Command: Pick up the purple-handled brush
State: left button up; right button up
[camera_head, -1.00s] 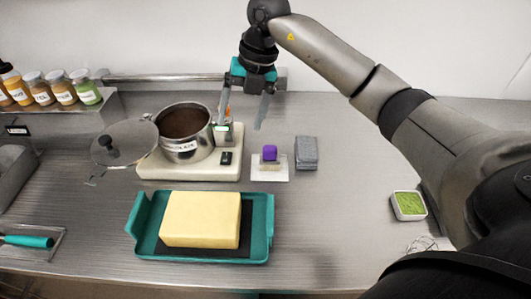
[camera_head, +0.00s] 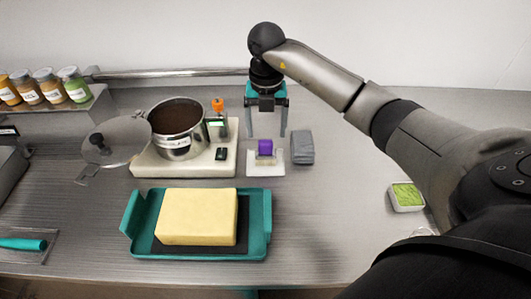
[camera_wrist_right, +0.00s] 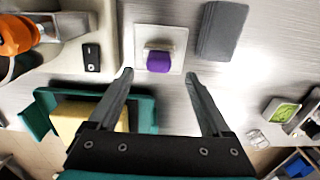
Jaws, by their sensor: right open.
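The purple-handled brush (camera_head: 265,148) stands on a small white tray (camera_head: 280,171), its purple block uppermost and pale part below. It also shows in the right wrist view (camera_wrist_right: 158,61), just beyond my fingertips and between their lines. My right gripper (camera_head: 267,135) is open and empty, pointing down above and slightly behind the brush in the head view. In the right wrist view its two fingers (camera_wrist_right: 159,75) are spread wide, with nothing between them. My left gripper is not in view.
A grey folded cloth (camera_head: 303,148) lies right of the brush. A pot of chocolate (camera_head: 177,130) on a pale base (camera_head: 150,163) stands left, with an orange-topped item (camera_head: 217,104) behind. A teal tray (camera_head: 258,225) with a yellow block (camera_head: 197,217) is in front. The counter at right is mostly clear.

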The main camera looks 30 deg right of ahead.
aim_at(266, 141)
notch_tip(266, 141, down, 5)
jog(key=shift+w+f, duration=0.1)
grip_shut()
dwell(0.8)
